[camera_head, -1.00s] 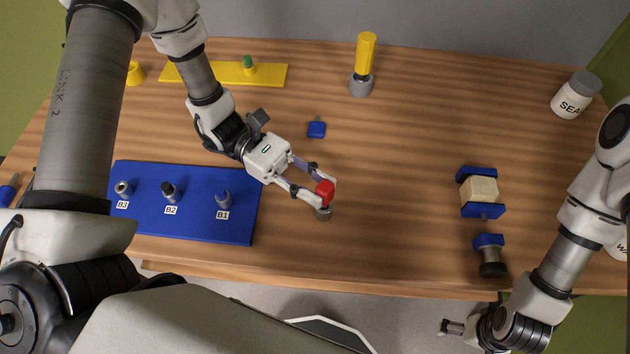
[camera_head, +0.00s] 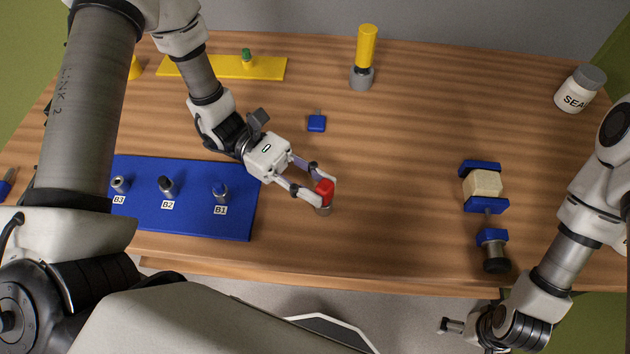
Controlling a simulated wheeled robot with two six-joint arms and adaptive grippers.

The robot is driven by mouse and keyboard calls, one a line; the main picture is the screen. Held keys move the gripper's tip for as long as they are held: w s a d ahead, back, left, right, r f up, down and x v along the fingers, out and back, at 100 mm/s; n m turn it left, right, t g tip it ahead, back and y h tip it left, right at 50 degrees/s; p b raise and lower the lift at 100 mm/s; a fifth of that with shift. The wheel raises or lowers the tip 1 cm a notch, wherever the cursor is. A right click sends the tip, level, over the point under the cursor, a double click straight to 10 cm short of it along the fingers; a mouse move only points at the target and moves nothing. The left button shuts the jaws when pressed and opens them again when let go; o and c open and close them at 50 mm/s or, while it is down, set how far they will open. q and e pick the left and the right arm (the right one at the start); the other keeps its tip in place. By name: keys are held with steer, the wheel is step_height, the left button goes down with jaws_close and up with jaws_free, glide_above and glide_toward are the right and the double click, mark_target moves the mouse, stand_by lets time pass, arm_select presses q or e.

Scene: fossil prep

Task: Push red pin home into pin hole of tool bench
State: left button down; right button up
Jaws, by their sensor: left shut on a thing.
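The red pin (camera_head: 324,190) is between the fingertips of my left gripper (camera_head: 320,187), which is shut on it. A short grey cylindrical part (camera_head: 323,210) shows directly below the red part. I cannot tell whether it belongs to the pin or to the bench, and no hole opening is visible. The wooden tool bench (camera_head: 390,160) lies beneath. My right gripper (camera_head: 452,326) is low at the right, past the front edge of the bench and away from the pin; its jaw opening is unclear.
A blue board (camera_head: 190,222) with posts labelled B1, B2 and B3 lies left of the pin. A small blue block (camera_head: 317,123) and a yellow-handled tool (camera_head: 366,48) stand behind. A blue clamp holds a beige block (camera_head: 483,184) at the right. Bench between is clear.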

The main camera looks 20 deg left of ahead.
arm_select(q)
steer(key=shift+f, duration=0.2)
steer(key=shift+r, duration=0.1)
steer(key=c, duration=0.8)
jaws_free()
steer(key=shift+w+a+r, duration=0.1)
steer(key=shift+a, duration=0.15)
steer(key=p+v, duration=0.2)
steer(key=v, duration=0.3)
steer(key=shift+a, duration=0.45)
steer(key=shift+w+a, duration=0.1)
steer(key=shift+a, duration=0.25)
